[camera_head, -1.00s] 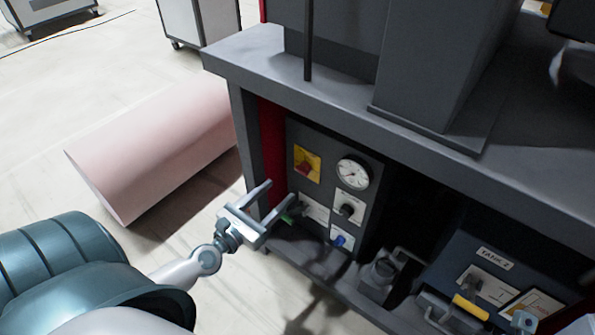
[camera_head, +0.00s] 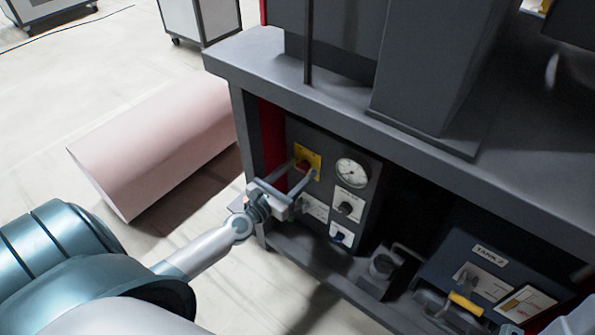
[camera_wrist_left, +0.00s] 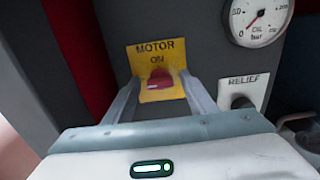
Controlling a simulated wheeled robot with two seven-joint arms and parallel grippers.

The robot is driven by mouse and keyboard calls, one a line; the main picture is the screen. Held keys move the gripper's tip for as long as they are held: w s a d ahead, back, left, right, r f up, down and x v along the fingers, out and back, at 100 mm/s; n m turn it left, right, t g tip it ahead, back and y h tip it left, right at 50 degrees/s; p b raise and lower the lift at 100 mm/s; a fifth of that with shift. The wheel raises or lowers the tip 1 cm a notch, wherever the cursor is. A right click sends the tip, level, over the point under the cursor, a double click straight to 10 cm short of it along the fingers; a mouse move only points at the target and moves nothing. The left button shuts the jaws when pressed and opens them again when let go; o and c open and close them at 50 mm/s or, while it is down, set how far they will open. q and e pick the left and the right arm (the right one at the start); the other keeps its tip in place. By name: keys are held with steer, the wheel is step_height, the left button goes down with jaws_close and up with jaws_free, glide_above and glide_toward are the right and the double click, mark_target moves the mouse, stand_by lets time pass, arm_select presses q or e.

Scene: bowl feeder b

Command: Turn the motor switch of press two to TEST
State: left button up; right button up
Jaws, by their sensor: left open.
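The motor switch (camera_head: 303,165) is a red knob on a yellow plate (camera_head: 314,157) at the upper left of the dark control panel. In the left wrist view the red knob (camera_wrist_left: 160,79) sits on the yellow plate (camera_wrist_left: 148,50), marked MOTOR and ON. My left gripper (camera_head: 303,170) is open, its fingers pointing at the panel. In the left wrist view its two fingers (camera_wrist_left: 162,88) appear on either side of the knob; I cannot tell whether they touch it. The knob's lower part and any lower label are hidden.
An oil gauge (camera_head: 352,173) and a black relief knob (camera_head: 346,208) sit right of the switch. A blue knob (camera_head: 338,238) is below. The bench top (camera_head: 290,85) overhangs the panel.

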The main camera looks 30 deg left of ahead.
arm_select(q)
steer(key=c, duration=1)
steer(key=shift+c, duration=0.2)
